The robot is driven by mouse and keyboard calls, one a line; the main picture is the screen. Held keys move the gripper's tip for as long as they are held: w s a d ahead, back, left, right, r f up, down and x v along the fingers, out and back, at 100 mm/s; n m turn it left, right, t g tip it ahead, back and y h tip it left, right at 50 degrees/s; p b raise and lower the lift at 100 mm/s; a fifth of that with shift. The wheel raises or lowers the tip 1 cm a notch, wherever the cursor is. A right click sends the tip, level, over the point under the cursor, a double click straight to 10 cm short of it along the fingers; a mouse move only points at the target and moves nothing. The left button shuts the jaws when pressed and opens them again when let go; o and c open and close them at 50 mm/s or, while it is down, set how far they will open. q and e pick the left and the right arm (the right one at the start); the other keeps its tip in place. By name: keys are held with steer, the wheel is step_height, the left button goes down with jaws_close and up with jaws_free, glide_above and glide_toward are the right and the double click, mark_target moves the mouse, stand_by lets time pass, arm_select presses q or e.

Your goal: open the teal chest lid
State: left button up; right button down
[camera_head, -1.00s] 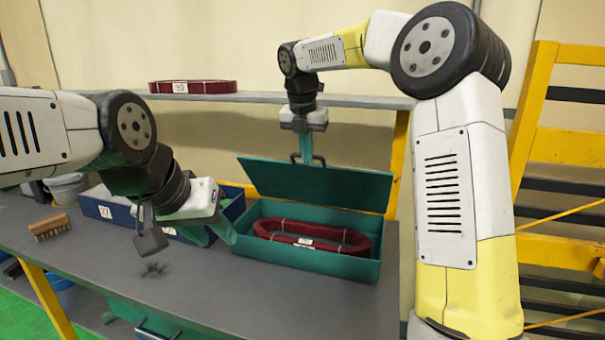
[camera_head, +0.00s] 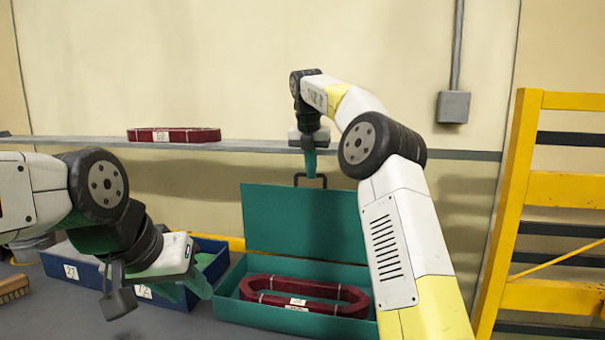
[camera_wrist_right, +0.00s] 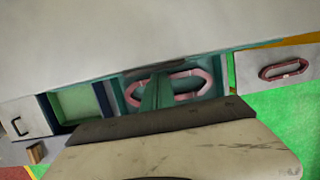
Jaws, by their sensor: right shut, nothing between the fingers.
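The teal chest (camera_head: 228,290) stands on the bench with its lid (camera_head: 290,222) raised upright at the back. A dark handle (camera_head: 325,181) is at the lid's top edge. A dark red coil with a white label (camera_head: 335,298) lies inside the chest. My right gripper (camera_head: 310,174) is shut and empty, pointing down at the handle; I cannot tell whether it touches. Its teal fingers show in the right wrist view (camera_wrist_right: 157,93) in front of the coil. My left gripper (camera_head: 190,292) is beside the chest's left wall, its two teal fingers apart.
A blue bin (camera_head: 85,268) with labels stands left of the chest, partly behind my left arm. A brush (camera_head: 13,288) lies at the far left. Another red coil (camera_head: 174,135) rests on the shelf (camera_head: 245,146) behind. A yellow rack (camera_head: 515,200) stands at the right.

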steer(key=shift+r, duration=0.1)
stand_by(0.4)
steer(key=s+a+r, duration=0.2)
steer(key=s, duration=0.4)
steer(key=s+a+r, duration=0.2)
steer(key=s+r, duration=0.1)
steer(key=s, duration=0.3)
steer(key=w+d+f+t+h, duration=0.1)
steer(key=w+d+f+t, duration=0.2)
steer(key=w, duration=0.8)
steer(key=shift+w+f+t+h, duration=0.25)
steer(key=shift+f+t+h, duration=0.05)
steer(key=shift+f+t, duration=0.9)
